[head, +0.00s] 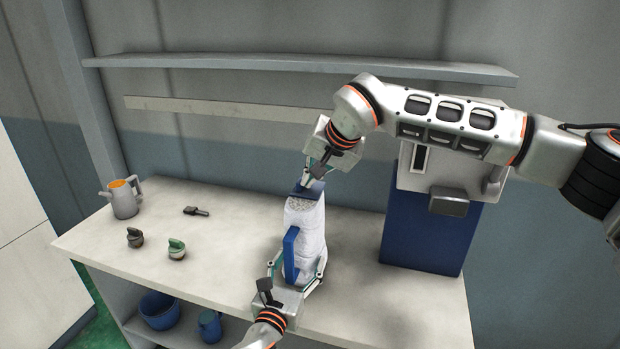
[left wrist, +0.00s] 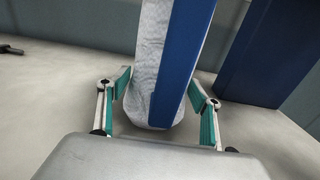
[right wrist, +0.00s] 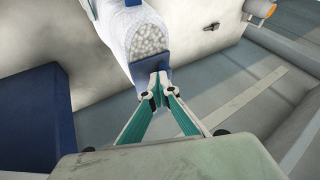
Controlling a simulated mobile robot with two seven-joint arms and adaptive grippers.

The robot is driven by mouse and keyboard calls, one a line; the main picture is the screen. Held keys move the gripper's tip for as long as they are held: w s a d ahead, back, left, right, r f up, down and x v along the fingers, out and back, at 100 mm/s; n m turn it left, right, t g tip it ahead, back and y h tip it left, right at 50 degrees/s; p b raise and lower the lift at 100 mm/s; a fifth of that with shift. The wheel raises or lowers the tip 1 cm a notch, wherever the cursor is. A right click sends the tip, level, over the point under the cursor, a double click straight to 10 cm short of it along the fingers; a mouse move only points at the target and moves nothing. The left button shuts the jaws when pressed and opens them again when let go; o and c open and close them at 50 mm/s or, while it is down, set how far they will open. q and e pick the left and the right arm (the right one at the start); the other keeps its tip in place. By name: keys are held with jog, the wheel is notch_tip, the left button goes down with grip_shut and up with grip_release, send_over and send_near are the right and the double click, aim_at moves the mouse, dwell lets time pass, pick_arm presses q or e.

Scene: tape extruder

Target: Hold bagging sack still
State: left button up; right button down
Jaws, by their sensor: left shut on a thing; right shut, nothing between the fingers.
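The bagging sack (head: 312,228) is a white upright sack with a blue strip down its front, standing on the bench. White pellets show at its open top in the right wrist view (right wrist: 148,40). My left gripper (head: 296,275) has its fingers on both sides of the sack's lower part; the left wrist view shows the sack (left wrist: 150,85) between the green-padded fingers (left wrist: 160,105). My right gripper (head: 315,178) is at the blue piece (head: 308,190) at the sack's top. Its fingertips (right wrist: 160,92) are together, touching or very close to that blue piece.
A blue and white machine (head: 425,225) stands on the bench (head: 220,240) to the right. A grey jug (head: 124,200), a small dark tool (head: 196,211) and two small green-topped items (head: 176,249) are at the left. A shelf (head: 290,64) runs above. Blue containers (head: 159,311) sit below.

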pick_arm(q)
jog(key=shift+f, duration=0.1)
pick_arm(e)
jog(key=v, duration=1)
pick_arm(q)
jog(key=o, duration=1.5)
pick_arm(e)
jog(key=shift+f, duration=0.1)
